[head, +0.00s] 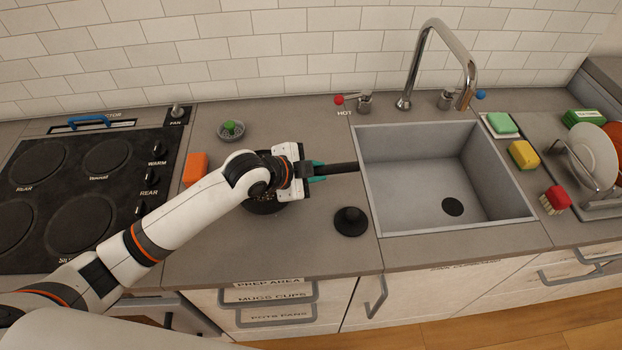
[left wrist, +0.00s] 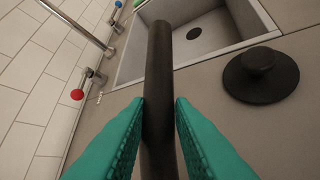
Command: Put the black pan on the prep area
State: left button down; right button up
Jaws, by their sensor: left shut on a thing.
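The black pan (head: 264,207) is mostly hidden behind my left forearm and gripper in the head view; part of its dark round body shows on the counter between stove and sink. Its black handle (head: 342,168) points right toward the sink. My left gripper (head: 318,171) is shut on this handle. In the left wrist view the handle (left wrist: 159,60) runs between the two teal fingers (left wrist: 158,140). I cannot tell whether the pan touches the counter. The prep area label (head: 268,282) is on the front below this counter section. My right gripper is not in view.
A black knobbed lid (head: 350,221) lies near the sink's left edge (head: 368,190). An orange block (head: 195,168) and a small bowl with a green thing (head: 231,130) are near the stove (head: 80,190). Sponges, a red brush (head: 555,199) and a dish rack are right of the sink.

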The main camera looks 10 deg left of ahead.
pick_arm(q)
notch_tip(320, 180, down, 3)
jog(key=shift+f, duration=0.25)
jog(key=c, duration=1.3)
grip_release()
jog(key=shift+o, duration=0.2)
jog(key=b+v, duration=0.1)
jog(key=v, duration=1.1)
